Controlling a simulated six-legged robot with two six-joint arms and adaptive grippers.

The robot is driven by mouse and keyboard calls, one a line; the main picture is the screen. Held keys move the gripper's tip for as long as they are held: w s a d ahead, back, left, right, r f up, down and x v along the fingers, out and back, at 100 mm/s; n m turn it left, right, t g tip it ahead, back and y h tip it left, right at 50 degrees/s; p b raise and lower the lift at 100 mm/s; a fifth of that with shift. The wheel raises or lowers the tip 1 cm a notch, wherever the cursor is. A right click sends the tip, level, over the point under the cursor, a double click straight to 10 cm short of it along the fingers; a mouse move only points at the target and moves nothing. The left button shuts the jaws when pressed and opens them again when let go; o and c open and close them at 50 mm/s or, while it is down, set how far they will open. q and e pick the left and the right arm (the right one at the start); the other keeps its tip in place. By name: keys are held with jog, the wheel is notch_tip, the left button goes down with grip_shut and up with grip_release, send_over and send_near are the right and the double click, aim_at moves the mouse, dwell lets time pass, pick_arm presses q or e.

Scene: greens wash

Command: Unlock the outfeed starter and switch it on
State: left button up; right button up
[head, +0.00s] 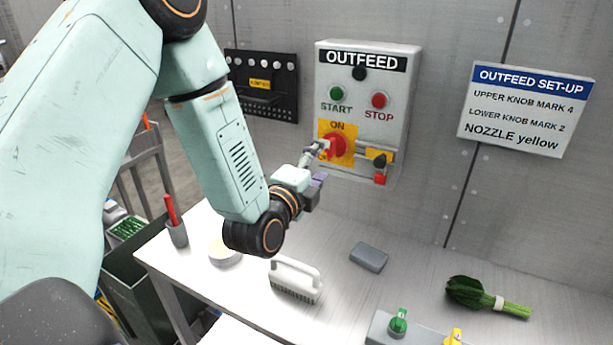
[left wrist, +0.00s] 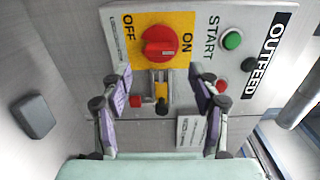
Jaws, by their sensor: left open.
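The grey OUTFEED starter box (head: 397,62) is on the wall, with a green START button (head: 337,93) and red STOP button (head: 379,100). A red rotary switch (head: 336,146) sits on its yellow ON/OFF plate, and also shows in the left wrist view (left wrist: 158,42); I cannot tell its setting surely. Beside it is a metal slide with a black knob (head: 380,158). A small red block, perhaps a padlock (head: 380,179), sits below the slide and shows in the left wrist view (left wrist: 135,101). My left gripper (left wrist: 160,76) is open and empty, facing the slide and switch.
A black board (head: 262,85) with white pegs hangs left of the box. A set-up sign (head: 525,108) hangs right. On the table (head: 345,300) are a white brush (head: 295,279), a grey block (head: 369,257), greens (head: 485,296) and a cup holding something red (head: 177,233).

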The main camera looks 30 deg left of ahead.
pick_arm(q)
jog(key=s, duration=0.6)
jog(key=shift+s+d, duration=0.15)
jog(key=shift+f, duration=0.1)
dwell(0.3)
